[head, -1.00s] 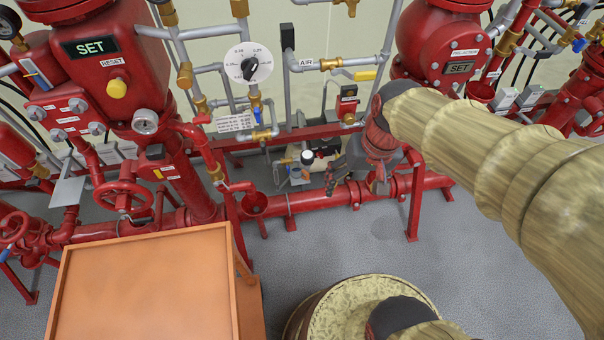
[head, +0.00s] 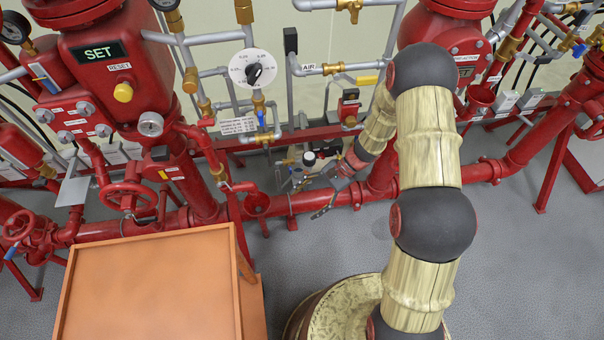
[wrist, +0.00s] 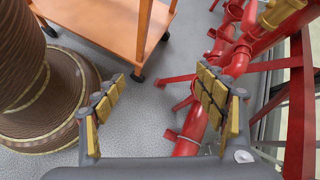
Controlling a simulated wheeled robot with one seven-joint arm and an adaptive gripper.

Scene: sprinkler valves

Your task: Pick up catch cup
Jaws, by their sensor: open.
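I cannot pick out the catch cup for certain. A small grey cup-like part (head: 297,176) sits low among the pipes in the head view, just left of my gripper and partly hidden. A red funnel-shaped cup (head: 257,203) is fixed on the low red pipe, farther left. My gripper (head: 313,197) is open and empty in front of the low pipe.
An orange cart (head: 150,285) stands at the front left; it also shows in the wrist view (wrist: 115,25). A low red pipe (head: 300,202) on legs crosses behind my gripper. Red valve bodies (head: 115,70) and a dial (head: 251,70) stand behind. Grey floor (head: 310,250) is clear between.

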